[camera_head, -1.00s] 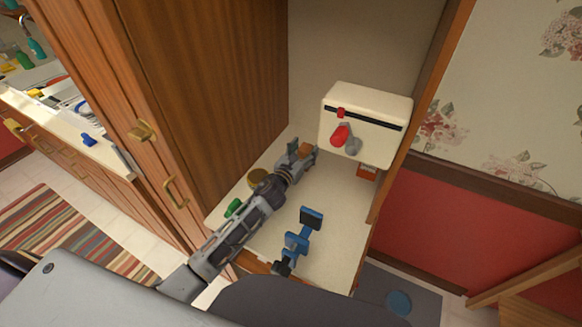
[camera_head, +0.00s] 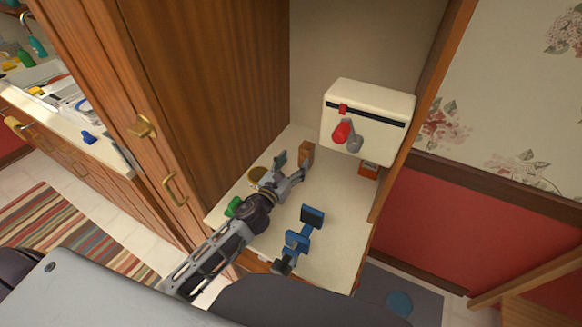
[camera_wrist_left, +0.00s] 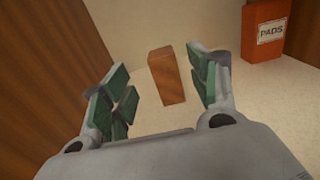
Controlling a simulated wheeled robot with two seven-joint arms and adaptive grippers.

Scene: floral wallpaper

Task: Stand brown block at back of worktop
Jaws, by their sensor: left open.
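The brown block (camera_head: 306,152) stands upright on the cream worktop (camera_head: 335,230), toward its back and near the wooden side panel. It also shows upright in the left wrist view (camera_wrist_left: 166,76), beyond and between the fingers. My left gripper (camera_head: 291,169) is open and empty, just in front of the block. In the left wrist view its green-padded fingers (camera_wrist_left: 160,98) are spread wide, with the block apart from both.
A cream box with a red lever (camera_head: 367,122) is at the back right, above a small orange-red box (camera_head: 368,169), labelled "PADS" in the wrist view (camera_wrist_left: 265,30). A green item (camera_head: 233,207) and a round brown-yellow item (camera_head: 257,174) lie at left. The wooden panel (camera_head: 215,75) bounds the left side.

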